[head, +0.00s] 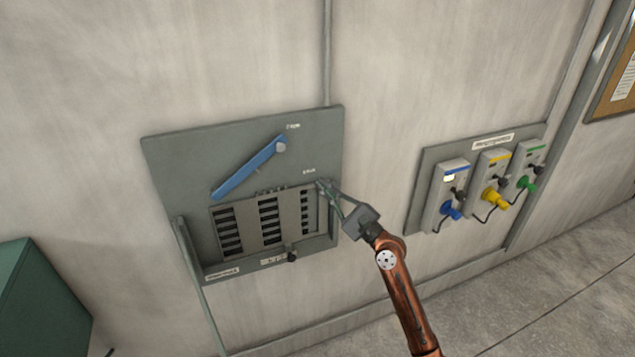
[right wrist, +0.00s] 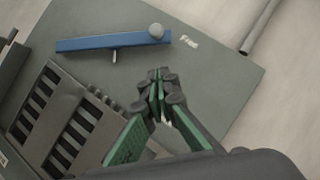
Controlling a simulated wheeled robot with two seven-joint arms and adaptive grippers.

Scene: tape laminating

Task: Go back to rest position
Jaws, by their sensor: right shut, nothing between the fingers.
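My right gripper (head: 329,189) is in front of the right side of a grey wall panel (head: 180,155) in the head view. Its fingers are shut with nothing between them; the green fingers also show in the right wrist view (right wrist: 160,85). A blue lever (head: 245,170) with a round grey pivot sits tilted on the panel, up and left of the gripper. In the right wrist view the blue lever (right wrist: 100,42) is apart from the fingertips. My left gripper is in neither view.
A slotted vent block (head: 285,222) is on the panel's lower part, close to the gripper. To the right, a second board (head: 425,180) carries boxes with blue, yellow and green plugs. A green cabinet (head: 40,300) stands at the lower left. Floor (head: 570,290) at right is clear.

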